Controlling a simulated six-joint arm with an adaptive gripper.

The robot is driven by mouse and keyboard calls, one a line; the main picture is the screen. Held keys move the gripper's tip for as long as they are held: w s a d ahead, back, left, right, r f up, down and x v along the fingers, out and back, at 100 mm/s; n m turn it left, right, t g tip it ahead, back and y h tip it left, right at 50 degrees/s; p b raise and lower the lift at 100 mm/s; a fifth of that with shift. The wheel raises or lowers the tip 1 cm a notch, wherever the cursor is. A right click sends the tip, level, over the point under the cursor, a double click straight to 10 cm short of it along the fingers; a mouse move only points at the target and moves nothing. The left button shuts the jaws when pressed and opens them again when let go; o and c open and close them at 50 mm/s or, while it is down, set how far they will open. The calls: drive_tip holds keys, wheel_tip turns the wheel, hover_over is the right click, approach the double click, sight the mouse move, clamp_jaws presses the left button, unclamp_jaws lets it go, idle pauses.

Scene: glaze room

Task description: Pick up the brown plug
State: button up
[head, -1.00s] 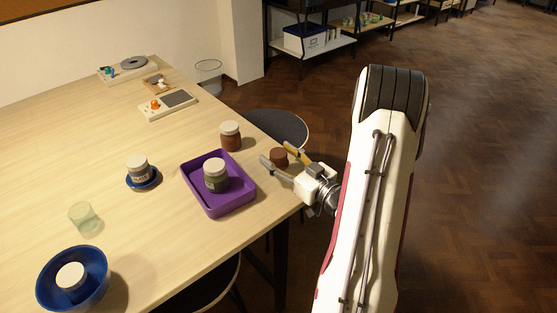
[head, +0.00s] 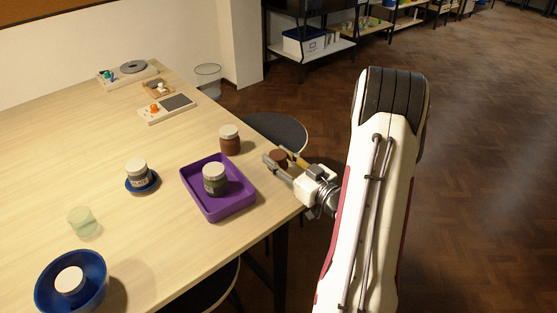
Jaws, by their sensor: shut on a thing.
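The brown plug (head: 278,157) is a small, dark brown round piece near the table's right edge. My gripper (head: 276,162) comes in from the right, with its two fingers on either side of the plug, shut on it. The nearer finger hides part of the plug's lower side. I cannot tell whether the plug still touches the table.
A brown jar with a white lid (head: 229,139) stands just left of my fingertips. A purple tray (head: 246,206) holding a jar (head: 214,180) is nearer. A jar sits on a blue saucer (head: 155,183). A blue bowl (head: 99,275) and a glass (head: 82,221) are further left.

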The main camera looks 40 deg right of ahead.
sight(279, 155)
drive_tip(key=shift+r, duration=4.65)
